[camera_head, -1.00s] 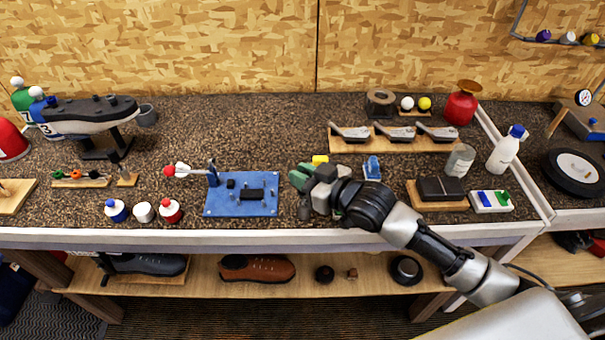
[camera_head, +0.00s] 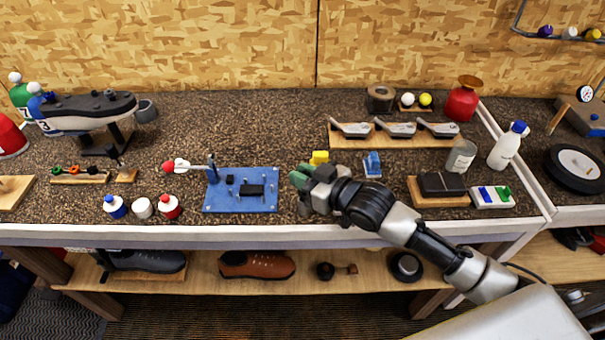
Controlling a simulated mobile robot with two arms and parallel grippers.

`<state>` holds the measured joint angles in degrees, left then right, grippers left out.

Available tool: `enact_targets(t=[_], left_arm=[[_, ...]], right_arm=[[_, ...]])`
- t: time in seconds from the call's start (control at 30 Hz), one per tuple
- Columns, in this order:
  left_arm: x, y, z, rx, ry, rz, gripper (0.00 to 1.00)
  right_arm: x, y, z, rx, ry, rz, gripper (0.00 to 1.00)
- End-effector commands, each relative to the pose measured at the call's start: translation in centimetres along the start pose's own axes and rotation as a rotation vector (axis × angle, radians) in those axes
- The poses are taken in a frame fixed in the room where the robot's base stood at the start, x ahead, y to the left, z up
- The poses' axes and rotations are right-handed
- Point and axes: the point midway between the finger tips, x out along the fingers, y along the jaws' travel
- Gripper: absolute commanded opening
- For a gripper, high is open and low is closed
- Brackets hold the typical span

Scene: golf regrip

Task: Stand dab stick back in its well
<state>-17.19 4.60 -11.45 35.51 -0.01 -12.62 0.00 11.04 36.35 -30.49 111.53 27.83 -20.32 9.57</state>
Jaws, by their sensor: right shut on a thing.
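My right gripper (camera_head: 302,186) is low over the front middle of the bench, just right of the blue board. Its fingers are shut, but what they hold is hidden by the hand or too small to make out. I cannot make out the dab stick for sure. A small wooden block (camera_head: 126,175) stands at the left with something upright in it; I cannot tell if it is the well. A yellow piece (camera_head: 319,157) shows just behind the hand, and a small blue item (camera_head: 372,164) lies to its right. My left gripper is not in view.
The blue board (camera_head: 240,204) with pegs lies left of the hand. Small bottles (camera_head: 168,206) stand near the front edge at left. A wooden rack with club heads (camera_head: 395,130) is behind, and a dark block on wood (camera_head: 442,184) is at right.

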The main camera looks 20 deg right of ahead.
Motion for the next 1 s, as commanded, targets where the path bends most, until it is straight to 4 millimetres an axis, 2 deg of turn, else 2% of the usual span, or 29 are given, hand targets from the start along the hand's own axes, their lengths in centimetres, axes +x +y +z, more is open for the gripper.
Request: enact_targets(t=[0.1,0.13,0.3,0.83,1.0], left_arm=[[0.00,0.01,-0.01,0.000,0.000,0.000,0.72],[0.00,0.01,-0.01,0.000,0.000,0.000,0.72],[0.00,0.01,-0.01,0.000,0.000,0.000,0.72],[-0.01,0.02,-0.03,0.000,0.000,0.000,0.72],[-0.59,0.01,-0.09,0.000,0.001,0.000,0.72]], right_arm=[[0.00,-0.01,-0.02,0.000,0.000,0.000,0.00],[0.00,-0.01,-0.02,0.000,0.000,0.000,0.20],[0.00,-0.01,-0.02,0.000,0.000,0.000,0.46],[0.00,0.00,-0.02,0.000,0.000,0.000,0.47],[-0.11,0.00,-0.62,0.000,0.000,0.000,0.47]])
